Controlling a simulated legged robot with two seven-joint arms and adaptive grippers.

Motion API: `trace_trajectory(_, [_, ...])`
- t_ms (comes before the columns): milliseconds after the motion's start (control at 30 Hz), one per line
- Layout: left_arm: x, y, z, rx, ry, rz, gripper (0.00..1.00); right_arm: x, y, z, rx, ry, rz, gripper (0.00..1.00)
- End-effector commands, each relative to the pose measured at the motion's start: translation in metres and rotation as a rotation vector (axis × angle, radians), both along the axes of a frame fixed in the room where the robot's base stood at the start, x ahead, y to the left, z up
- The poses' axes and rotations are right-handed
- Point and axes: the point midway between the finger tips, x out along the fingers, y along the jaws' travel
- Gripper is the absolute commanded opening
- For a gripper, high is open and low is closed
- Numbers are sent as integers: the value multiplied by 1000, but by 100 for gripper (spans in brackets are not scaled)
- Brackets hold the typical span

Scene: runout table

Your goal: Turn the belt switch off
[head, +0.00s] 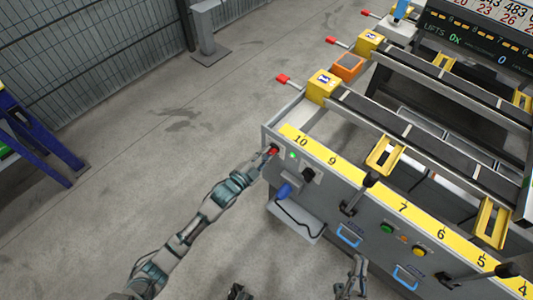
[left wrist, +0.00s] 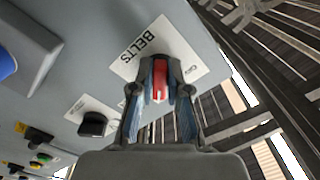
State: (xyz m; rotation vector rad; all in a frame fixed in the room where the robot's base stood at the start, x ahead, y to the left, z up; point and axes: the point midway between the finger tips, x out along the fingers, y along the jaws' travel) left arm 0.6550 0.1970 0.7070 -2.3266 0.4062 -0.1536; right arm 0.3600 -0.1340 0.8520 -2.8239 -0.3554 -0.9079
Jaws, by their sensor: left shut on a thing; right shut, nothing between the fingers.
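The belt switch is a red handle (left wrist: 160,82) on a white plate marked BELTS (left wrist: 138,48) in the left wrist view. In the head view its red part (head: 273,151) shows at the left end of the table's front panel. My left gripper (head: 268,154) is at the switch; in the left wrist view its two fingers (left wrist: 160,88) are shut on the red handle, one on each side. The small lettering on the plate is too tilted to read. My right gripper (head: 357,266) is shut and empty, low in front of the panel.
A lit green lamp (head: 292,155) and a black knob (head: 308,174) sit right of the switch. The runout table (head: 345,190) carries levers, push buttons and blue handles along its front. Open floor (head: 150,180) lies to the left.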

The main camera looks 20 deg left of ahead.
Motion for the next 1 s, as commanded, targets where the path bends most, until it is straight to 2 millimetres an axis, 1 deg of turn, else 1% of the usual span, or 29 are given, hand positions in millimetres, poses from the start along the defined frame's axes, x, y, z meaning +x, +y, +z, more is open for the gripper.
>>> trace_trajectory(33, [0,-5,7,-7,-14,-8,0,0,0,1,0,-1,0,0])
trace_trajectory(567, [-1,-6,9,-35,-9,-13,0,3,1,1,-11,22,1,0])
trace_trajectory(767, [-1,-6,11,-118,22,-12,0,12,0,-12,-52,152,2,0])
trace_trajectory(867, [-1,-6,12,-184,44,-12,0,18,1,-23,-85,249,3,0])
trace_trajectory(1000, [-1,-6,12,-301,86,-13,0,25,1,-43,-135,405,3,0])
